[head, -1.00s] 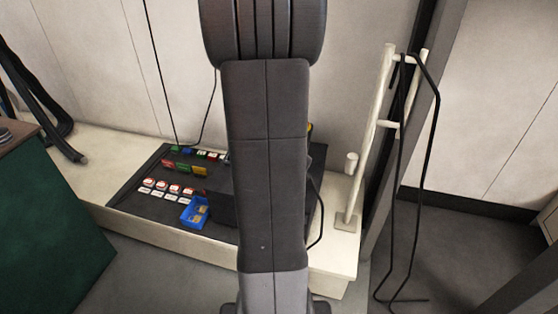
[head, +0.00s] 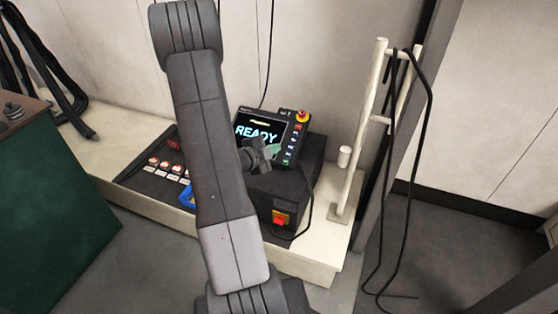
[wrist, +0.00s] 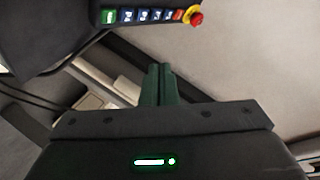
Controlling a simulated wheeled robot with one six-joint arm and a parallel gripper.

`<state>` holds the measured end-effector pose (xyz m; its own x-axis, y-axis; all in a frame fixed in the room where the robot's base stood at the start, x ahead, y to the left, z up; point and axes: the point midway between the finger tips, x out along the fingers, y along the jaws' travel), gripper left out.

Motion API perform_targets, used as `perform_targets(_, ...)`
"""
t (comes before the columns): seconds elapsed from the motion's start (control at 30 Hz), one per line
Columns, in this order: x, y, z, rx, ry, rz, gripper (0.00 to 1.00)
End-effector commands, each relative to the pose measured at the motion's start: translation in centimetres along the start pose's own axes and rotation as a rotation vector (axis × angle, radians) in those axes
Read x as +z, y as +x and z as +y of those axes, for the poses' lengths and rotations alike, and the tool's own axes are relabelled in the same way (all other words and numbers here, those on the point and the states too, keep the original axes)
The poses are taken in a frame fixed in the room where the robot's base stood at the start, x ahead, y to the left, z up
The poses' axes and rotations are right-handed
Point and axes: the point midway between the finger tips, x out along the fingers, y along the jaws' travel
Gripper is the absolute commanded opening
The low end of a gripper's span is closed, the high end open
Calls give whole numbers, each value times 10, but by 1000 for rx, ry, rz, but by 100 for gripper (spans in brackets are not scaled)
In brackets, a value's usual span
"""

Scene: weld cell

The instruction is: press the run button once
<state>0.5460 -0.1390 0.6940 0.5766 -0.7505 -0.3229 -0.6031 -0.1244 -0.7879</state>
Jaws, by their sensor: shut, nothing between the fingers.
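The teach pendant (head: 258,119) has a screen reading "READY" and stands tilted on a dark box on the bench. A column of small buttons runs down its right side. A green button (head: 286,162) is at the lower end; the same green button shows in the wrist view (wrist: 109,17), its label too small to read surely. A red emergency stop (head: 303,116) on yellow tops the column and also shows in the wrist view (wrist: 196,17). My gripper (head: 275,149) is shut and empty, in front of the pendant's lower right. In the wrist view its green fingers (wrist: 158,72) appear apart from the buttons.
A red switch (head: 281,218) sits on the dark box's front. A white post rack (head: 364,135) with hanging black cable stands to the right. A green cabinet (head: 60,220) is far left.

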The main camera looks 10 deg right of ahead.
Motion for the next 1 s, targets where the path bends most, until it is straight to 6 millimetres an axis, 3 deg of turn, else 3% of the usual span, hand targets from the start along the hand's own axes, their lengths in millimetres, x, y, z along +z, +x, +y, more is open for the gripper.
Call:
perform_targets(0.37, 5, 6, 5, 0, -2, -2, 0)
perform_targets(1.0, 44, 58, 44, -1, -1, -3, 0)
